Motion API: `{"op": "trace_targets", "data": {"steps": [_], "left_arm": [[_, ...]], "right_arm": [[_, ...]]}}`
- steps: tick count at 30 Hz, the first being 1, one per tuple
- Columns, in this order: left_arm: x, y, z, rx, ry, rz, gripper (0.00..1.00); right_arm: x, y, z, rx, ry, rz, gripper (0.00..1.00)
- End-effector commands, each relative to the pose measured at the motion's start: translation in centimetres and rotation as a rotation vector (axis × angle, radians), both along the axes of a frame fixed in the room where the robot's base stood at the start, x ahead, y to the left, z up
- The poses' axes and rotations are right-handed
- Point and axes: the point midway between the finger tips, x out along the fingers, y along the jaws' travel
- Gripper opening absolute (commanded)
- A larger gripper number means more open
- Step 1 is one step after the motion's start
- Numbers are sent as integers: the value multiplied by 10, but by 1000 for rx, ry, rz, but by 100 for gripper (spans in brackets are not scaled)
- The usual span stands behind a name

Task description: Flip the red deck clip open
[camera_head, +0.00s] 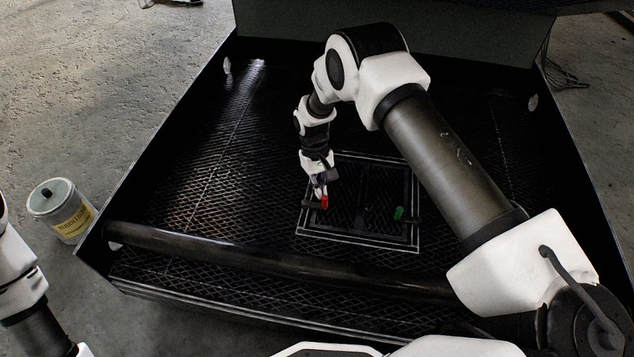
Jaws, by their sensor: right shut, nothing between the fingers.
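The red deck clip (324,202) sits at the left side of a white-outlined rectangular frame on the dark mesh deck. My right gripper (319,195) is shut and points down at the red clip, touching it or just above it; I cannot tell which. The gripper hides part of the clip, so whether the clip is up or down is unclear. A green clip (399,213) sits at the right side of the same frame (357,240). Only part of my left arm shows at the lower left edge; its gripper is not in view.
The mesh deck (190,190) has raised dark side walls and a thick dark tube (230,257) across its near side. A can with a yellow label (62,210) stands on the concrete floor at the left. The deck left of the frame is clear.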

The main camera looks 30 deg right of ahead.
Motion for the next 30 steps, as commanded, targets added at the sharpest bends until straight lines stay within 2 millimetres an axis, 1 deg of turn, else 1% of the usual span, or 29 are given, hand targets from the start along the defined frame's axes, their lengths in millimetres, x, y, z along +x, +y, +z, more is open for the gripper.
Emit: {"op": "trace_targets", "data": {"steps": [11,30], "left_arm": [[0,0,1,0,0,0,40],[0,0,12,0,0,0,40]], "right_arm": [[0,0,1,0,0,-8,0],[-4,1,2,0,0,-106,0]]}}
